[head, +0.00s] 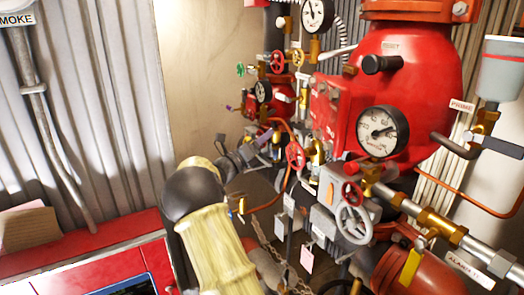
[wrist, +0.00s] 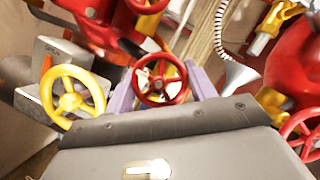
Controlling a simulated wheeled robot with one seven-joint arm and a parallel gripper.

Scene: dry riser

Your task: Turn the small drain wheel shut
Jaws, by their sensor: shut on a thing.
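A small red handwheel (wrist: 168,97) is in the middle of the wrist view, with a pale hub behind its open spokes. My gripper (wrist: 161,84) has one purple finger on each side of this wheel and is shut on it. No label on the wheel can be read, so I cannot tell from its markings that it is the drain wheel.
A yellow handwheel (wrist: 64,103) is close on the left in the wrist view; another red wheel (wrist: 303,135) is at right. In the head view, gauges (head: 379,131), a grey wheel (head: 342,222), pipes and hanging tags crowd the right. A red cabinet top (head: 85,255) is lower left.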

